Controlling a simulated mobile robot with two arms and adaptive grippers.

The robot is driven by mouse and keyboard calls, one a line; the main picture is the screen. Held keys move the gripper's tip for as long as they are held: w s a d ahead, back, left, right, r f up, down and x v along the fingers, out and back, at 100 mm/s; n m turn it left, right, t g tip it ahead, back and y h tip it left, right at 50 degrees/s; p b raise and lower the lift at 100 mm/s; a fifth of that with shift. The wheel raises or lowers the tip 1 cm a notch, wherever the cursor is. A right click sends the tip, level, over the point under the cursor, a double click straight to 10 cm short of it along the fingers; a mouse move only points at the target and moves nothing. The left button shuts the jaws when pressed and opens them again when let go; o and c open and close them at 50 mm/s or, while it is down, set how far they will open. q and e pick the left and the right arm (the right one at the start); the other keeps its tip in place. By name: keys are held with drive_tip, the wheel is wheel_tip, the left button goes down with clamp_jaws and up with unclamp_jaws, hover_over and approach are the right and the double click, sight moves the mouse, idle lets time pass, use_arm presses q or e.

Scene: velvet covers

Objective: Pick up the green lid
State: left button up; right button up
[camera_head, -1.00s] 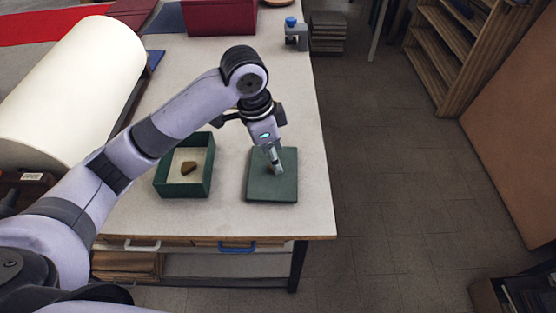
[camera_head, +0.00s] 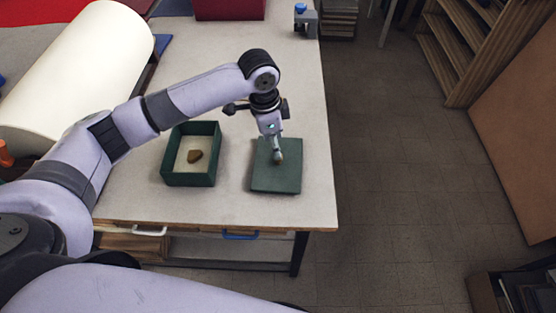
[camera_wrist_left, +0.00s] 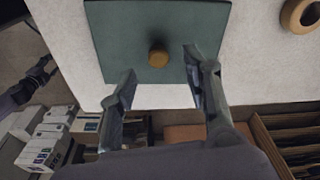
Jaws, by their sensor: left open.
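The green lid (camera_head: 276,181) is a flat dark-green square lying on the pale worktop, with a small round brown knob (camera_wrist_left: 158,56) near its middle. In the wrist view the lid (camera_wrist_left: 110,35) fills the upper centre. My left gripper (camera_head: 277,155) is over the lid, pointing down. In the wrist view its two fingers (camera_wrist_left: 160,65) are spread, one to each side of the knob, with visible gaps. I cannot tell the exact height of the fingertips.
A green open box (camera_head: 189,182) with a brown lump (camera_head: 195,156) inside stands left of the lid. A large cream roll (camera_head: 75,75) lies at the left. A clamp with a blue top (camera_head: 304,20) sits at the far edge. A wooden ring (camera_wrist_left: 299,15) lies beside the lid.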

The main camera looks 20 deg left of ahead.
sight(278, 161)
use_arm(q)
drive_tip(key=f, duration=0.1)
drive_tip(key=f+p, duration=0.1)
drive_tip(key=f, duration=0.1)
drive_tip(key=f+p, duration=0.1)
drive_tip(key=f, duration=0.1)
drive_tip(key=shift+d+f, duration=0.2)
drive_tip(key=shift+d, duration=0.2)
drive_tip(key=shift+f, duration=0.2)
drive_tip(key=shift+c, duration=0.5)
drive_tip(key=shift+w, duration=0.1)
clamp_jaws()
